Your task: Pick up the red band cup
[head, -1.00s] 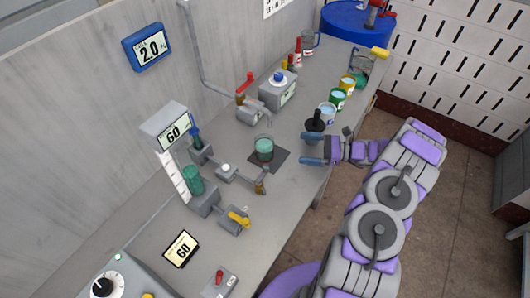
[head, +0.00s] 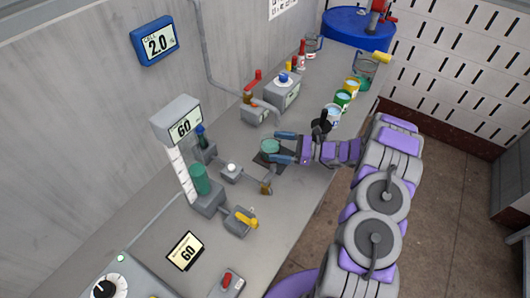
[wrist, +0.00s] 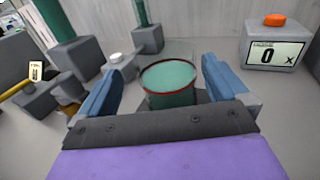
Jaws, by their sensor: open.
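The red band cup (wrist: 168,80) is a clear cup with a red rim and green liquid. In the wrist view it stands between the two blue fingers of my open gripper (wrist: 162,88), with some space at both sides. In the head view the cup (head: 269,146) stands on a dark square pad (head: 262,162) on the bench. My gripper (head: 284,147) reaches in from the right there, its fingers near the cup. The cup's lower part is hidden behind my gripper in the wrist view.
White, green and yellow-banded cups (head: 343,98) line the bench's right edge, beside a black object (head: 321,125). A grey box with a blue knob (head: 282,92) stands behind. Valves and a green cylinder (head: 200,180) stand left. The front bench is partly clear.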

